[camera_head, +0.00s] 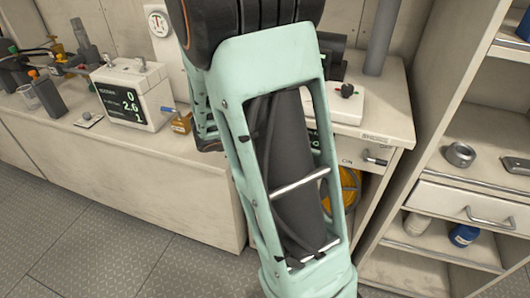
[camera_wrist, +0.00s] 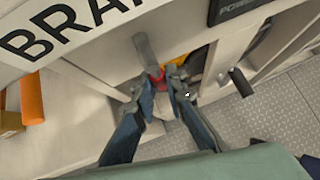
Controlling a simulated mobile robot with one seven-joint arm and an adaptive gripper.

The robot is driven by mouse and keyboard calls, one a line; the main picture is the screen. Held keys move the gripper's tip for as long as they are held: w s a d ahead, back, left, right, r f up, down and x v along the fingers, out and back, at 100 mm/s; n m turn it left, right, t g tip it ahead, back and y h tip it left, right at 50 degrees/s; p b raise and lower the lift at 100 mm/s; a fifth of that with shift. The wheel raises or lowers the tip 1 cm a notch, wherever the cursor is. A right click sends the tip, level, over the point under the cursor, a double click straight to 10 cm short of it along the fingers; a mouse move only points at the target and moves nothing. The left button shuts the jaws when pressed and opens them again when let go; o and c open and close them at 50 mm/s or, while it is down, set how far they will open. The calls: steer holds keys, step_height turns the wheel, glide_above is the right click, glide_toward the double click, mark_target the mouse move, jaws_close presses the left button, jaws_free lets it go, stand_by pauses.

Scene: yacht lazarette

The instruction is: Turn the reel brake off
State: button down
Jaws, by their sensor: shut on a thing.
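A grey lever (camera_wrist: 146,52) with a red end (camera_wrist: 158,80) stands out from the pale panel in the wrist view. Large black letters reading "BRA" (camera_wrist: 60,28) are on the panel beside it; the rest of the word is cut off. My gripper (camera_wrist: 164,87) has its two fingers closed about the red end of the lever. Part of a yellow reel (camera_wrist: 182,64) shows behind the fingers. In the head view the yellow reel (camera_head: 348,190) sits in an opening under the counter, partly hidden by my arm. My arm also hides my gripper and the lever there.
A dark handle (camera_wrist: 241,83) juts out right of my gripper. An orange cylinder (camera_wrist: 32,98) is at the left. In the head view a white display box (camera_head: 132,95) and a brass padlock-like block (camera_head: 181,122) stand on the counter. Shelves (camera_head: 480,155) rise at the right.

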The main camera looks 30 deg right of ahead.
stand_by(0.4)
steer(key=c, duration=2)
jaws_free()
steer(key=shift+o, duration=0.2)
steer(key=v, duration=1.2)
